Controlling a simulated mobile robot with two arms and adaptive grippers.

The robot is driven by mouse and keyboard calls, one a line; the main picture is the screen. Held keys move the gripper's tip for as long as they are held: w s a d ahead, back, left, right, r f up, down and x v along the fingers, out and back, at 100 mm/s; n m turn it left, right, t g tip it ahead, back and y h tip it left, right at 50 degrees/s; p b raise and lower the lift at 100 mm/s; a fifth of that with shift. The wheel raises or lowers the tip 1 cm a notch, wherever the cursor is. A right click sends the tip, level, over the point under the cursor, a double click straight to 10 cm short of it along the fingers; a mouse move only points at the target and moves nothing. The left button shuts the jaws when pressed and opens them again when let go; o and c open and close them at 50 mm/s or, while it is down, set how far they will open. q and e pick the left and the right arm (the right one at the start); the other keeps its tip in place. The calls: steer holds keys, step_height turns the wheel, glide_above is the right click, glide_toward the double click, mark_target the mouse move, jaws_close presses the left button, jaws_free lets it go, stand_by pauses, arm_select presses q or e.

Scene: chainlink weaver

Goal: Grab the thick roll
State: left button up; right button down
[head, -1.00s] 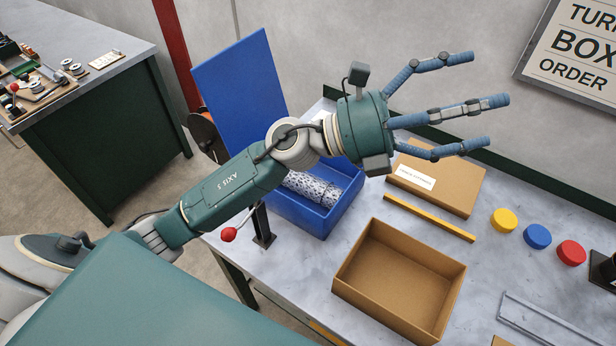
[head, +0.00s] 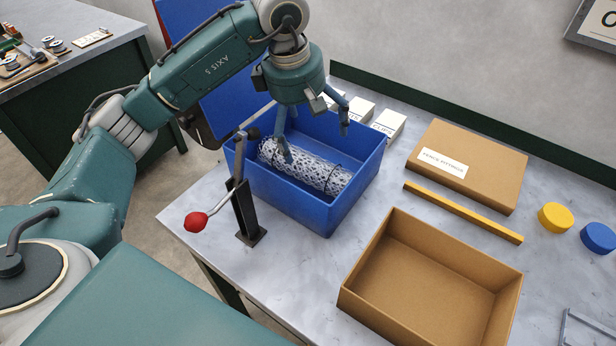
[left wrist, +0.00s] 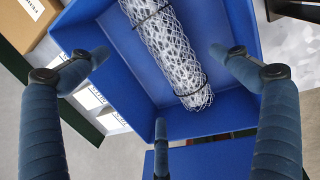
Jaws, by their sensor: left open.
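The thick roll (head: 312,170) is a cylinder of silvery chain-link mesh bound with dark ties. It lies in the open blue box (head: 279,186) on the workbench. In the left wrist view the roll (left wrist: 168,50) runs from the top edge down into the blue box (left wrist: 145,111). My left gripper (head: 315,140) points down over the box, its fingers spread and empty. In the head view one finger overlaps the roll's left part; I cannot tell if it touches. In the left wrist view the fingers (left wrist: 160,85) stand apart around the roll. My right gripper is not in view.
An open, empty cardboard box (head: 425,285) stands right of the blue box. Beyond it lie a closed carton (head: 470,170) and a yellow bar (head: 462,212). A crank with a red knob (head: 196,222) stands at the blue box's near left. Small white boxes (head: 388,124) stand behind.

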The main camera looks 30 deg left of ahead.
mark_target(305, 153)
arm_select(q)
steer(key=shift+y, duration=0.3)
steer(key=f, duration=0.3)
steer(key=a+f+p, duration=0.1)
steer(key=f, duration=0.1)
steer(key=shift+w+a+f, duration=0.1)
steer(key=shift+w+f, duration=0.1)
steer(key=shift+w, duration=0.15)
steer(key=f, duration=0.1)
steer(key=f+p, duration=0.1)
steer(key=f, duration=0.2)
steer(key=shift+w+f+p, duration=0.1)
steer(key=shift+w+p, duration=0.2)
steer(key=shift+p, duration=0.05)
steer(key=shift+w+f, duration=0.15)
steer(key=shift+f, duration=0.25)
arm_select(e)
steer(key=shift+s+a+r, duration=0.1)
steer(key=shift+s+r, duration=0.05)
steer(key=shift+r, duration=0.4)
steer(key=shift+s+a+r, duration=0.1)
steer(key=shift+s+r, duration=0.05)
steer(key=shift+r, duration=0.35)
arm_select(q)
steer(key=shift+c, duration=0.5)
steer(key=c, duration=1.3)
steer(key=shift+r, duration=0.1)
steer(key=shift+c, duration=1.3)
